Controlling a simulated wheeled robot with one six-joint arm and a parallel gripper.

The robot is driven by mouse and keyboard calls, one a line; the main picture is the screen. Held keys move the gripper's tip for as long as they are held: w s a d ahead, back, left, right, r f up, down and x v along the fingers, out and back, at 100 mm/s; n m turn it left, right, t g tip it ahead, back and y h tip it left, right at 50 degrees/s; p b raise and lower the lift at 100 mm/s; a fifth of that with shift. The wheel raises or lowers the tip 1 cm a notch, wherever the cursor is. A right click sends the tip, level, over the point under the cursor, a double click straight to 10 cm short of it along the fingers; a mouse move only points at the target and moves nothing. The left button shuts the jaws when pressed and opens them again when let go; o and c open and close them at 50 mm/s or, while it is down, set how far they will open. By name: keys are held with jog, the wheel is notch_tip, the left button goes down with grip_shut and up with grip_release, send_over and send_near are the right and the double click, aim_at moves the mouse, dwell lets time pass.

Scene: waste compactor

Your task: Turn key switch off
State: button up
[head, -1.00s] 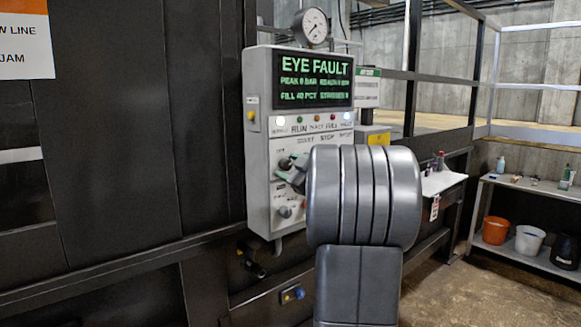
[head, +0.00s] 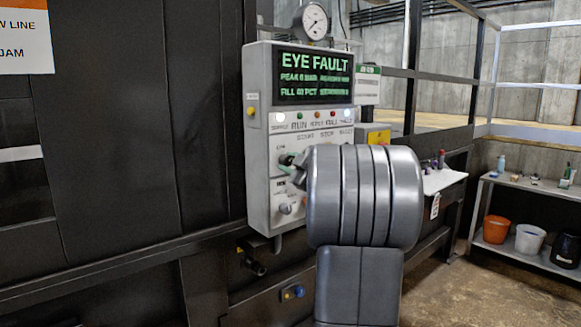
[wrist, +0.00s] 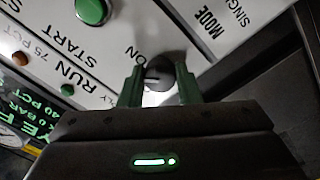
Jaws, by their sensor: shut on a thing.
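The control panel (head: 262,150) is a light grey box with a lit display reading EYE FAULT. The key switch (wrist: 158,72) is a dark round knob beside the word ON, seen upside down in the wrist view. My gripper (wrist: 158,84) has its two green fingers on either side of the knob, shut on it. In the head view my gripper (head: 292,160) reaches the panel's left-middle face, and my wrist hides part of the panel. The exact angle of the key is hard to tell.
A lower knob (head: 285,208) sits beneath on the panel. A green start button (wrist: 92,11) is near the gripper in the wrist view. A pressure gauge (head: 312,22) stands above the panel. A shelf (head: 520,255) with buckets is at right.

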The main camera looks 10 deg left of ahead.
jog(key=n+b, duration=0.3)
jog(key=n, duration=0.2)
jog(key=shift+f+n, duration=0.15)
jog(key=shift+n, duration=0.15)
jog(key=shift+n+b, duration=1.25)
jog(key=shift+n, duration=0.95)
jog(key=o, duration=1)
jog(key=shift+r, duration=0.2)
jog(key=shift+c, duration=0.2)
jog(key=b+v, duration=0.1)
jog(key=v, duration=1.3)
jog(key=shift+w+f+b, duration=0.15)
jog(key=shift+f+b, duration=0.1)
jog(key=shift+b, duration=0.05)
jog(key=x, duration=0.4)
jog(key=p+x, duration=0.1)
jog(key=x, duration=0.9)
jog(key=shift+r+p, duration=0.3)
